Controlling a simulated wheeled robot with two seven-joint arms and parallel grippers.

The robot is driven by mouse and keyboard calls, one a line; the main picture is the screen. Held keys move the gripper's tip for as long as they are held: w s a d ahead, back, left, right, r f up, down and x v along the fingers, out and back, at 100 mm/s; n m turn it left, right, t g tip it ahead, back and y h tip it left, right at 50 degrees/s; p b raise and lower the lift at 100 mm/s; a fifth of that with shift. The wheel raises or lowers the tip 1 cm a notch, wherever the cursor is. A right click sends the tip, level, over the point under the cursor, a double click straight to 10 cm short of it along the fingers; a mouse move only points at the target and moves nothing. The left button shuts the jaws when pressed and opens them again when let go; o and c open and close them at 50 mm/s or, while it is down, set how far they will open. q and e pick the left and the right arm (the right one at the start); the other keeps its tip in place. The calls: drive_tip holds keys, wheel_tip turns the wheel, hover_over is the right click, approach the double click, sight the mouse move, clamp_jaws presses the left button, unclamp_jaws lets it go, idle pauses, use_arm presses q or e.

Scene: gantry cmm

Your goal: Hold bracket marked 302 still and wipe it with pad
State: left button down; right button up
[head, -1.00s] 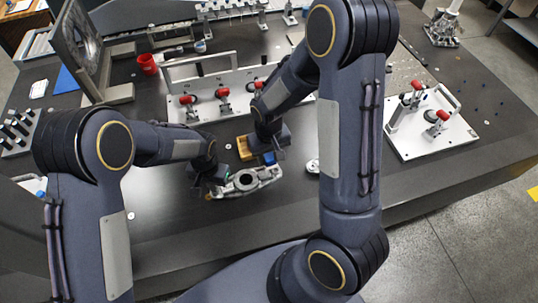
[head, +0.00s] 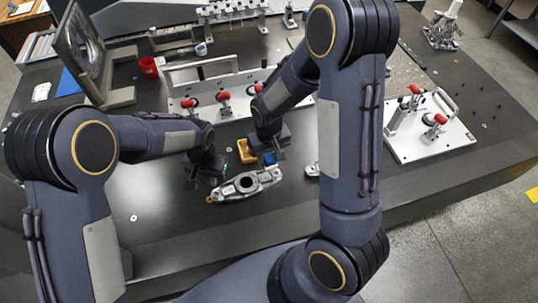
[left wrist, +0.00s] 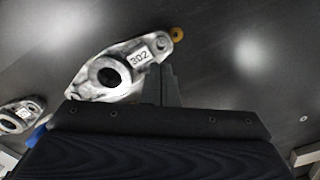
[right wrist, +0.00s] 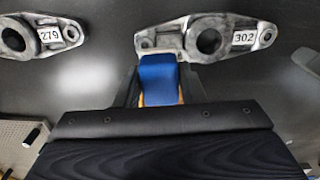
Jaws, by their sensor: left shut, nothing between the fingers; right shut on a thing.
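The bracket marked 302 (head: 246,184) is a grey metal part with a round hole, lying flat on the dark table. Its 302 label shows in the left wrist view (left wrist: 139,58) and the right wrist view (right wrist: 245,37). My left gripper (head: 207,178) is shut and empty, beside the bracket's left end on its far side. In the left wrist view its fingers (left wrist: 161,85) overlap the bracket's edge; I cannot tell whether they touch. My right gripper (head: 270,155) is shut on the blue pad (right wrist: 158,80), which is at the bracket's edge; contact is unclear.
A second bracket, marked 279 (right wrist: 42,38), lies nearby, partly hidden by my right arm in the head view. A yellow-orange block (head: 246,151) is behind bracket 302. Fixtures with red-handled clamps stand behind (head: 222,93) and right (head: 432,135). Table left of the bracket is clear.

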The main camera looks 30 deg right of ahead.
use_arm(q)
wheel_tip(320, 180, up, 10)
drive_tip(key=shift+r+b, duration=0.25)
drive_tip(key=shift+b, duration=0.15)
use_arm(e)
drive_tip(key=shift+f, duration=0.5)
